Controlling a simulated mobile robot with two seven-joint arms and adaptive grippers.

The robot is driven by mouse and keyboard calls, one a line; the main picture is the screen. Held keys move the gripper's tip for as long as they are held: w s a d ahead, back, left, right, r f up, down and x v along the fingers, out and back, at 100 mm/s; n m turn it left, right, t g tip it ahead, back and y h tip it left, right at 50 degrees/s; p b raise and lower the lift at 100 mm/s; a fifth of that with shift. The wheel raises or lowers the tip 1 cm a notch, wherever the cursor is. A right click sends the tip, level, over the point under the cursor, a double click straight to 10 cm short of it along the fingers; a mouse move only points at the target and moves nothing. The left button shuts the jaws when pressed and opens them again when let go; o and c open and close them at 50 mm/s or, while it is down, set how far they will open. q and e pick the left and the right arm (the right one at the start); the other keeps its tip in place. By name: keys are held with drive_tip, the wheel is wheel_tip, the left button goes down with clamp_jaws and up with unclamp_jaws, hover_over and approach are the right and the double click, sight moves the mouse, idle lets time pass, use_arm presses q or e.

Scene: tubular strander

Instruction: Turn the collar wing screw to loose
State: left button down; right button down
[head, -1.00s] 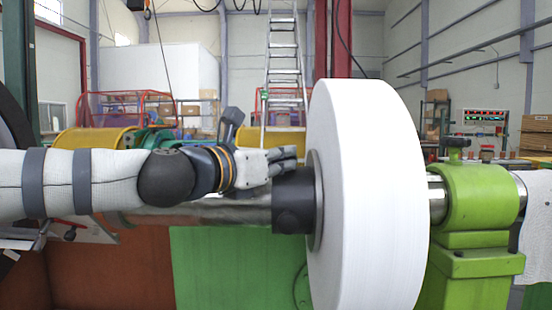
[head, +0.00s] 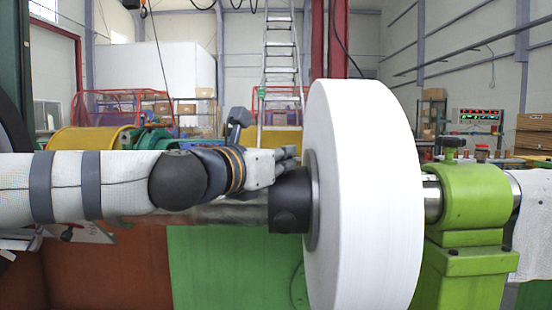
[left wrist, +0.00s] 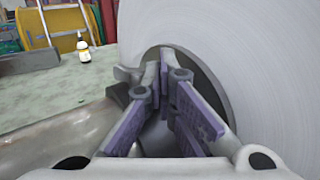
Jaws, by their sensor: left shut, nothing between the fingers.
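The black collar (head: 289,207) sits on the steel shaft against the flange of a big white reel (head: 365,190). My left gripper (head: 288,156) is just above the collar, beside the reel's left face. In the left wrist view its fingers (left wrist: 163,72) are shut, tips together, with nothing seen between them, in front of the reel's dark flange (left wrist: 212,92). A small grey lobe (left wrist: 125,73) shows left of the fingertips; I cannot tell whether it is a wing of the collar wing screw. The screw is otherwise hidden by my fingers. My right gripper is in neither view.
The reel's face stands close to the right of my left gripper. A green bearing block (head: 475,197) holds the shaft beyond the reel. A green panel (head: 230,265) lies below the shaft.

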use_arm(q)
drive_tip(key=shift+w+d, duration=0.1)
drive_tip(key=shift+d, duration=0.7)
idle(1.0)
